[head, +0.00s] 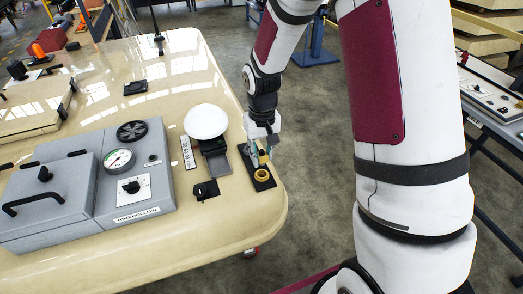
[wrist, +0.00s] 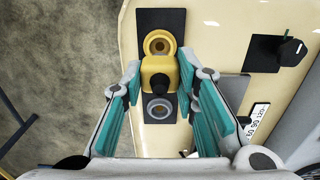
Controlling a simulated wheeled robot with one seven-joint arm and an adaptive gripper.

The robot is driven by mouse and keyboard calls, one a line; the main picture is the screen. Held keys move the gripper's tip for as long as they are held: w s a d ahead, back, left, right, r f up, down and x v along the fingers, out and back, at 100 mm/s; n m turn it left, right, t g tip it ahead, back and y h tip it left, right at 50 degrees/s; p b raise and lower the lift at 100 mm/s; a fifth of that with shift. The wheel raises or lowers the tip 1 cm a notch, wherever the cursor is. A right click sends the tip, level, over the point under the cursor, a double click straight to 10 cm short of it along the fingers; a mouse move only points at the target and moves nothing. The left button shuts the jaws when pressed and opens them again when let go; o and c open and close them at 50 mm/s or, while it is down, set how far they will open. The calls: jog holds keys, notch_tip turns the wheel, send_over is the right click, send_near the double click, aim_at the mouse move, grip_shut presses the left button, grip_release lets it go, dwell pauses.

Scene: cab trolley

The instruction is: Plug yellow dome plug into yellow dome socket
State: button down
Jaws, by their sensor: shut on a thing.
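The yellow dome plug (wrist: 158,68) is held between the teal finger pads of my gripper (wrist: 159,76) in the wrist view. My gripper is shut on it. The yellow dome socket is the yellow ring (wrist: 160,38) on the black plate (wrist: 176,19), just above the plug in the wrist view. The plug overlaps the ring's near edge in that picture; its height above the plate cannot be told. In the head view the yellow ring (head: 262,175) shows on the plate just below my gripper (head: 257,155). The plug is hard to make out there.
A grey ring socket (wrist: 158,109) sits on the same plate. A black knob (wrist: 289,51) on a black plate stands to the right. The head view shows a white dome (head: 206,122), a grey gauge box (head: 120,190) and the cream table's rounded edge (head: 277,215) nearby.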

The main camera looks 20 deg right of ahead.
aim_at(262, 164)
jog(key=shift+f+b, duration=0.7)
jog(key=shift+f, duration=1.7)
jog(key=shift+f, duration=0.5)
dwell(1.0)
jog(key=c, duration=1.2)
grip_release()
notch_tip(262, 164, up, 12)
jog(key=o, duration=1.2)
